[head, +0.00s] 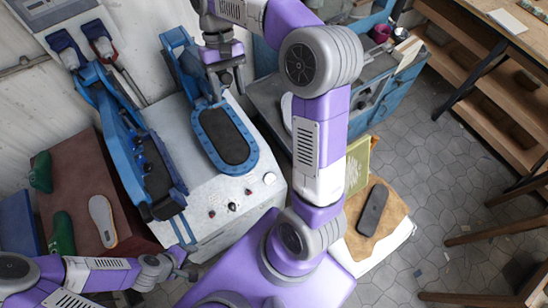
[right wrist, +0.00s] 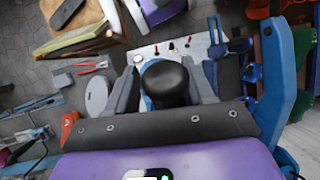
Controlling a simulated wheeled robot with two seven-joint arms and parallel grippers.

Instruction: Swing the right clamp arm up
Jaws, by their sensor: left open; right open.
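The white press machine (head: 205,185) carries two blue clamp arms side by side. The right clamp arm (head: 176,52) stands at the machine's back, behind a blue oval frame with a dark pad (head: 224,136); its exact tilt is hard to tell. The left clamp arm (head: 122,135) reaches forward along the machine. My right gripper (head: 228,80) is open beside the right clamp arm. In the right wrist view, a black rounded knob (right wrist: 166,82) lies between its open fingers; contact is unclear. My left gripper (head: 183,268) is open and low, in front of the machine.
A red-brown bench (head: 85,190) with a pale sole (head: 102,220) and green shoe forms is at the left. A board with a dark sole (head: 373,210) is at the right. Tiled floor (head: 460,150) is open at the right.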

